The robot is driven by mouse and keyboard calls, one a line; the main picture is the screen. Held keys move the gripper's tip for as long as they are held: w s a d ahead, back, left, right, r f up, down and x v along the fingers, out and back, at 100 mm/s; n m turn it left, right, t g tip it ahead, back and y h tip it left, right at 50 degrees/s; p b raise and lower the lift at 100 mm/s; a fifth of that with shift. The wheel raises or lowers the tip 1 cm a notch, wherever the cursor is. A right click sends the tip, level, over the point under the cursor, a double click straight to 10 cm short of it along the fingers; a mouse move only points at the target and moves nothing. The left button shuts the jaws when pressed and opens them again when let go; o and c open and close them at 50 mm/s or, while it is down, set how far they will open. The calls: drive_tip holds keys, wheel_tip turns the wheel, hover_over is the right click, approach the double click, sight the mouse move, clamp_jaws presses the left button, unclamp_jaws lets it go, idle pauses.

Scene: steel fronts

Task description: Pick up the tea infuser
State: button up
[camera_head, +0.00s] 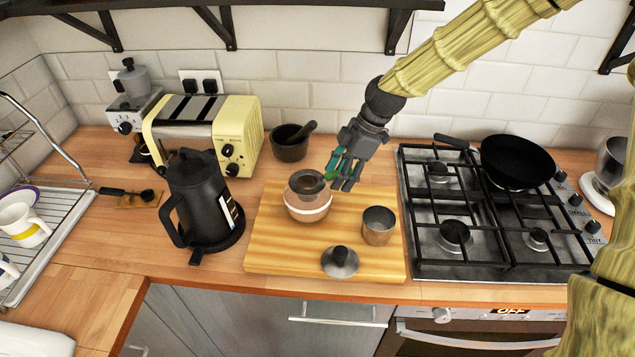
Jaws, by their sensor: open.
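A round metal lid with a dark knob (340,262) lies near the board's front edge. My gripper (343,181) is open, pointing down above the back of the board. It is up and left of the cylinder, apart from it. Its fingers overlap a green part beside the pot's rim; I cannot tell whether they touch.
A black kettle (203,200) stands left of the board, with a cream toaster (236,138) and a dark mortar (290,146) behind. A gas hob (437,238) with a black pan (517,160) is close on the right. The board's front left is clear.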

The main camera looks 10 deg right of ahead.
drive_tip(key=shift+s+r, duration=0.1)
drive_tip(key=shift+s, duration=0.05)
drive_tip(key=shift+c, duration=0.8)
drive_tip(key=shift+w, duration=0.2)
clamp_jaws()
drive_tip(key=shift+s, duration=0.15)
drive_tip(key=shift+r, duration=0.3)
wheel_tip(320, 180, up, 9)
drive_tip(key=b, duration=0.3)
drive_tip(key=shift+r, duration=0.15)
